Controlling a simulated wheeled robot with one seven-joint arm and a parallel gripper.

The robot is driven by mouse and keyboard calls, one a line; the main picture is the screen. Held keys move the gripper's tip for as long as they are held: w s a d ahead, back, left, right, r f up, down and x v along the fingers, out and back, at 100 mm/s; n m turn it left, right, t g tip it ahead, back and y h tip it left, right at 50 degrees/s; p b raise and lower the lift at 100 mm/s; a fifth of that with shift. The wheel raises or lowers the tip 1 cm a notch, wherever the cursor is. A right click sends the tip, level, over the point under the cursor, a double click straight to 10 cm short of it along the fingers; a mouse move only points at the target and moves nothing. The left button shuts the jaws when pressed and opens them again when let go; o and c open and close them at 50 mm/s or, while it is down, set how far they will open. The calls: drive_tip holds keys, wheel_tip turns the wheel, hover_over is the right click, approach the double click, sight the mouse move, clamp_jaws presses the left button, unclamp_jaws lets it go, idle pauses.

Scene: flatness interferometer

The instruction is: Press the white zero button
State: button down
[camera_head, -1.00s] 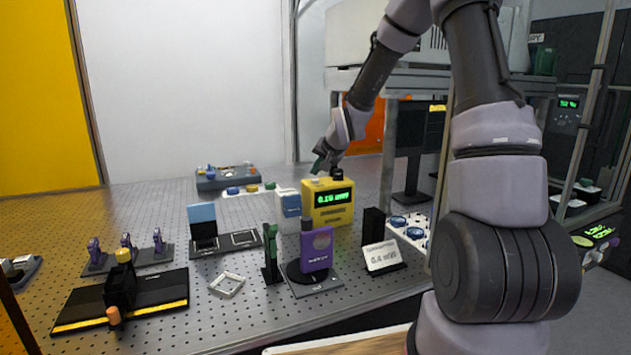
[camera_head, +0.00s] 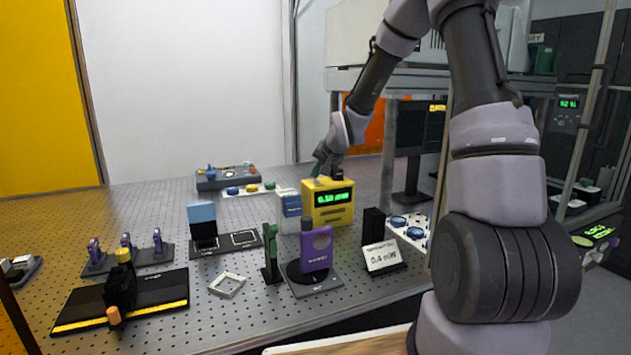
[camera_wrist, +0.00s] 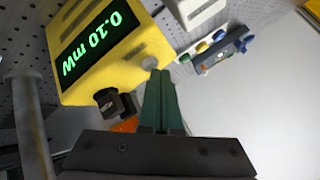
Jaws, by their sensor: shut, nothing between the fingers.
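The yellow power meter (camera_head: 341,213) stands on the perforated table, with a green display that reads 0.10 mW in the wrist view (camera_wrist: 100,45). The pale zero button (camera_wrist: 149,63) sits on the meter's top face, near its edge. A black knob (camera_wrist: 112,102) is on the same face. My gripper (camera_head: 316,173) is over the top of the meter. In the wrist view its green fingers (camera_wrist: 161,74) are shut and empty, with their tips right beside the button. I cannot tell whether they touch it.
A purple holder (camera_head: 316,250) and a white sign (camera_head: 382,257) stand in front of the meter. A blue-and-white box (camera_head: 288,205) is close to its left. A grey box with knobs (camera_head: 226,178) lies behind. Bare table (camera_head: 150,205) shows at left.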

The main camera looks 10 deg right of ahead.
drive_tip(key=shift+f, duration=0.2)
idle(0.5)
drive_tip(key=shift+r, duration=0.85)
drive_tip(key=shift+r, duration=0.1)
drive_tip(key=shift+r, duration=2.4)
drive_tip(key=shift+s+r, duration=0.1)
drive_tip(key=s+d+r+n+g+h, duration=0.1)
drive_tip(key=s+d+r, duration=0.1)
drive_tip(key=s+r, duration=0.45)
drive_tip(key=s+d+r+h, duration=0.15)
drive_tip(key=s+r, duration=0.25)
drive_tip(key=s, duration=0.6)
drive_tip(key=s+d+r+y, duration=0.2)
drive_tip(key=s+r, duration=0.1)
drive_tip(key=s, duration=1.6)
drive_tip(key=shift+s+g, duration=0.15)
drive_tip(key=shift+g, duration=0.25)
